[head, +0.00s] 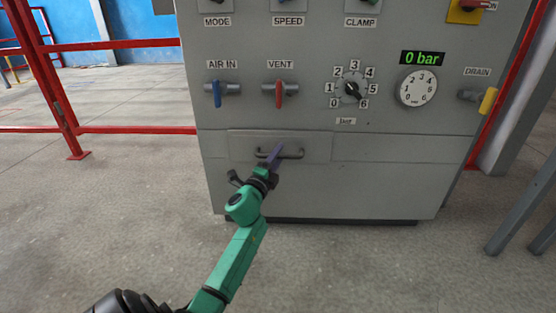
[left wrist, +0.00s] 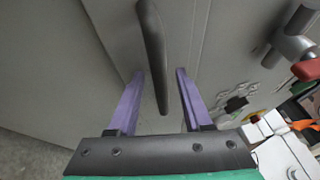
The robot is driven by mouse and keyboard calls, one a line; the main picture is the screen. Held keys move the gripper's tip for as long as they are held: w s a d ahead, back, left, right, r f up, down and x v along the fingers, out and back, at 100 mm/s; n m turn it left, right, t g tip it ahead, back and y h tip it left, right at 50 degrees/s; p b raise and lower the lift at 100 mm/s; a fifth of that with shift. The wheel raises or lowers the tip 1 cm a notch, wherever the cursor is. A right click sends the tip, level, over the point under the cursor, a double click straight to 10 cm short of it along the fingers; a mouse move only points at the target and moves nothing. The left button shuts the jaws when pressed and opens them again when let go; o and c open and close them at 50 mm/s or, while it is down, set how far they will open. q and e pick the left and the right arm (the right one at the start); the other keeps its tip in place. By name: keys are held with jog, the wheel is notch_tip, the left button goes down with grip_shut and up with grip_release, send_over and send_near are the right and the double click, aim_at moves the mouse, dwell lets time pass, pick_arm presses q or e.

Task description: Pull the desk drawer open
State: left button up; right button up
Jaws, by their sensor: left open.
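The drawer is a grey panel (head: 310,148) low on the front of a grey control cabinet, and it looks closed, flush with the front. Its dark bar handle (head: 291,155) runs level across the drawer's left part. My left gripper (head: 274,157) is at the handle. In the left wrist view the handle (left wrist: 153,50) passes between the two purple fingers of the gripper (left wrist: 160,90), with a gap on both sides. The fingers are open and not closed on it. My right gripper is not in view.
Above the drawer are a blue AIR IN lever (head: 217,93), a red VENT lever (head: 280,93), a dial (head: 351,90) and a gauge (head: 417,88). A yellow DRAIN handle (head: 488,101) is at the right. Red railings (head: 120,45) stand at the left. The floor in front is clear.

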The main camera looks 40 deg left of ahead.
pick_arm(q)
grip_shut()
dwell(1.4)
